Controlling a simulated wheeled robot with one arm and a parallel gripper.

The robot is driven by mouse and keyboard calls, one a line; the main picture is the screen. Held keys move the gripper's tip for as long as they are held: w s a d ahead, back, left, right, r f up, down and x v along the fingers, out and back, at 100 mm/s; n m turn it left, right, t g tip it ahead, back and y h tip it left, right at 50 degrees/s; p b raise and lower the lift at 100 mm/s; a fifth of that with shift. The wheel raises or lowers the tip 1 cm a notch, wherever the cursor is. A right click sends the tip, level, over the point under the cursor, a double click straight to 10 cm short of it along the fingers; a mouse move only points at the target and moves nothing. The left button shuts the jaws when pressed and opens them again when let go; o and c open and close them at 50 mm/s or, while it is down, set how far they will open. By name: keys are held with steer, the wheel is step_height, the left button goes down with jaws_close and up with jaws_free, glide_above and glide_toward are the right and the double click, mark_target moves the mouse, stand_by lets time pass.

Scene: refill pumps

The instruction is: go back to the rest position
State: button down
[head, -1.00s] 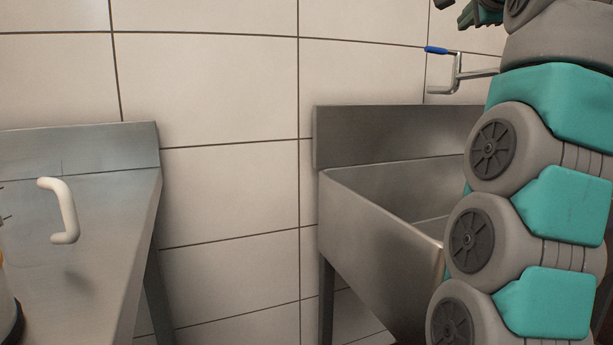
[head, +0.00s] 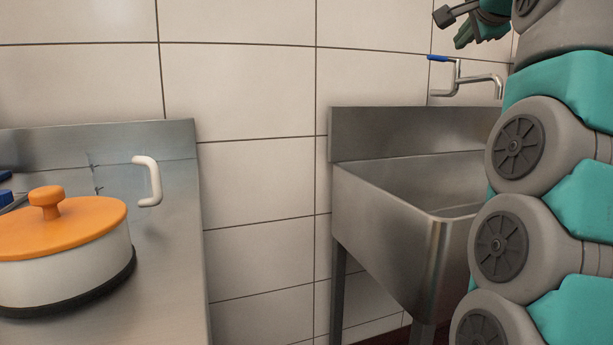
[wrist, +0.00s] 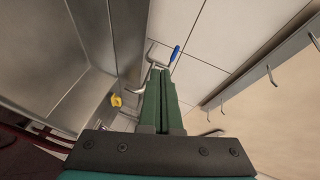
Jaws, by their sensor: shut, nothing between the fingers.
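My gripper (wrist: 162,72) points away from me in the wrist view, its two green fingers together with nothing between them. In the head view part of my gripper (head: 470,30) shows at the top right, above the faucet. It is in the air and holds nothing. My teal and grey arm fills the right side of the head view and hides part of the sink.
A steel sink (head: 385,210) stands against the tiled wall, with a blue-handled faucet (head: 455,80) above. At left, a pot with an orange lid (head: 65,225) stands on a steel counter (head: 165,290). A gap separates counter and sink. Hooks (wrist: 271,76) show in the wrist view.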

steer(key=s+a+f+n+g+y+p, duration=0.1)
steer(key=s+a+f+n+g, duration=0.25)
steer(key=f, duration=0.55)
steer(key=s+a+f+n+g+y+p, duration=0.15)
steer(key=a+f+n, duration=0.3)
steer(key=f, duration=0.55)
steer(key=s+a+f+n+g, duration=0.3)
steer(key=s+a+f+g, duration=0.15)
steer(key=f, duration=0.45)
steer(key=s+f+n+g+p, duration=0.1)
steer(key=s+f+n+g, duration=0.2)
steer(key=s+f, duration=1)
steer(key=s+a+f+n+g+p, duration=0.1)
steer(key=s+f+g, duration=0.3)
steer(key=s+f, duration=1)
steer(key=s+n, duration=0.1)
steer(key=s, duration=0.4)
steer(key=shift+f+n, duration=0.25)
steer(key=shift+n, duration=0.15)
steer(key=shift+g, duration=0.25)
